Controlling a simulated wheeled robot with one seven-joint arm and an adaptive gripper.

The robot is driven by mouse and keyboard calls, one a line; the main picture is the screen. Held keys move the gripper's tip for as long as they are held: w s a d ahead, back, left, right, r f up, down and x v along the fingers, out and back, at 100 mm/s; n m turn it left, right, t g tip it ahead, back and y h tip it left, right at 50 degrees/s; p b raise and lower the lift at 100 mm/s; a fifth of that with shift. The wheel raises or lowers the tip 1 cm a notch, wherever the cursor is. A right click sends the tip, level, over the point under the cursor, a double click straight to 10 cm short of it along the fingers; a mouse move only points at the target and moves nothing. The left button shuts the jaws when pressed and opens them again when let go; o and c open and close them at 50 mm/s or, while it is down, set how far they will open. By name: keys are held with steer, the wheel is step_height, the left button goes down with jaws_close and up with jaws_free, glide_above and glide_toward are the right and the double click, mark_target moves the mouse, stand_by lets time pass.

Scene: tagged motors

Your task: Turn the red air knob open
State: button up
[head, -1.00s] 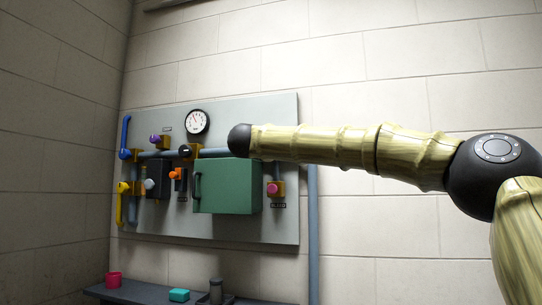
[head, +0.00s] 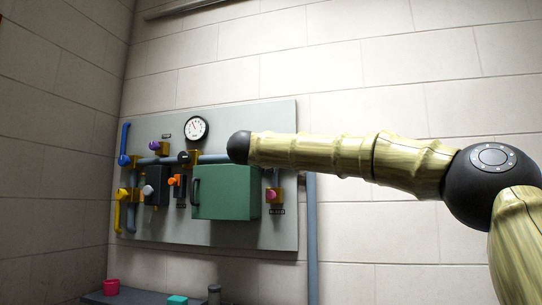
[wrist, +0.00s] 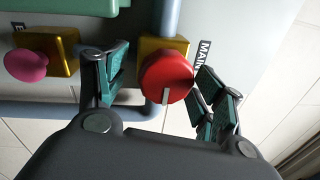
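The red knob (wrist: 167,77) sits on a brass valve body (wrist: 163,48) in the wrist view, with a "MAIN" label (wrist: 203,53) beside it. A pale pointer mark shows on the knob's lower edge. My gripper (wrist: 163,66) is open, with one finger pair on each side of the knob. The right fingers are close to the knob's rim; I cannot tell if they touch. The left fingers stand apart from it. In the head view the red knob and my gripper are not visible; my arm reaches across toward the panel.
A pink knob (wrist: 26,65) on a brass body is left of my fingers. The grey wall panel (head: 268,125) also carries a green box (head: 226,192), a gauge (head: 196,128), a blue lever (head: 124,140) and a yellow lever (head: 119,210). A shelf with small items is below.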

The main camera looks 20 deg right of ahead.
steer(key=shift+a+r, duration=0.1)
steer(key=shift+a, duration=0.05)
steer(key=shift+s+a, duration=0.15)
steer(key=v, duration=1.1)
steer(key=shift+s, duration=0.25)
